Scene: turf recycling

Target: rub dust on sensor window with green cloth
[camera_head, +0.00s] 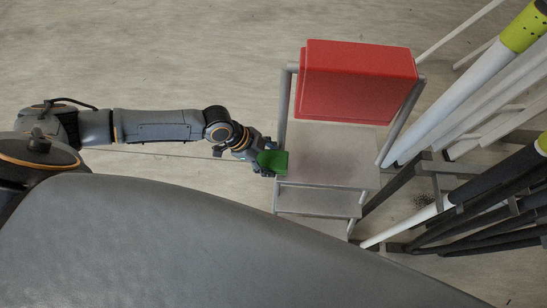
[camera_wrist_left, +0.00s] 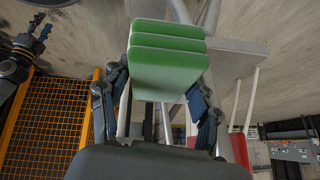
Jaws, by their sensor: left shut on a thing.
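My left gripper (camera_head: 266,165) comes in from the left and is shut on the green cloth (camera_head: 273,161). In the left wrist view the cloth (camera_wrist_left: 168,58) looks like a thick folded block with stacked layers, and the two fingers of the left gripper (camera_wrist_left: 160,92) press on its sides. In the head view the cloth is at the left edge of the grey cart (camera_head: 325,143); I cannot tell whether it touches the cart. I cannot make out a sensor window or dust in either view.
A red box (camera_head: 357,82) stands at the back of the cart. White and black poles with yellow-green ends (camera_head: 524,28) lean at the right, close to the cart. An orange mesh panel (camera_wrist_left: 45,125) shows in the left wrist view. The floor behind my left arm is clear.

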